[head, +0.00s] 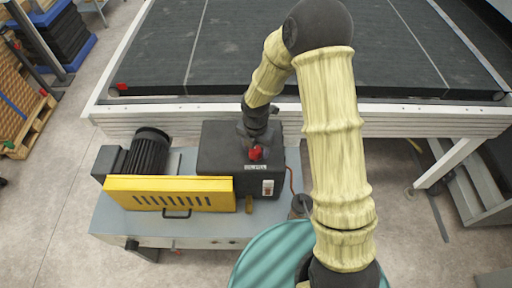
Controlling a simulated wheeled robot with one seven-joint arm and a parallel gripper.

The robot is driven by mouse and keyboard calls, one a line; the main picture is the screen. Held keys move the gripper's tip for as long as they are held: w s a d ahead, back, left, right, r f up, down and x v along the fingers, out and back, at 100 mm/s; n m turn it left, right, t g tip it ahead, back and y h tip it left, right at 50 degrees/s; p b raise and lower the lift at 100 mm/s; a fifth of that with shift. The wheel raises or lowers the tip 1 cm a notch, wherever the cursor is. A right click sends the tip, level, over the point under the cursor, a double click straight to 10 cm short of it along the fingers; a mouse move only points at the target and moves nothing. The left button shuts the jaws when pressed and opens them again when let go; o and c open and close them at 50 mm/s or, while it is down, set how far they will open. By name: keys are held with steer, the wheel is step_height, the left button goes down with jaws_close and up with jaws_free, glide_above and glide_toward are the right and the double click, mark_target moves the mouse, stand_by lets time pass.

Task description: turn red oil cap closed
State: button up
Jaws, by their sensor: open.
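The red oil cap (256,153) sits on the top front of a black pump housing (220,160), above a small white label. My gripper (254,143) is at the end of my cream-sleeved arm, directly above and behind the cap, pointing down. The fingers are small and dark against the black housing. The jaws are open. They are close to the cap, but I cannot tell whether they touch it. The cap's rear side is partly hidden by the gripper.
A yellow guard (168,193) and a black motor (149,153) stand left of the housing on a grey bench (190,228). A long dark-topped table (230,45) with a pale frame lies behind. A teal drum (270,258) is at the front. Open floor lies left.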

steer(key=shift+f, duration=0.25)
steer(key=c, duration=1)
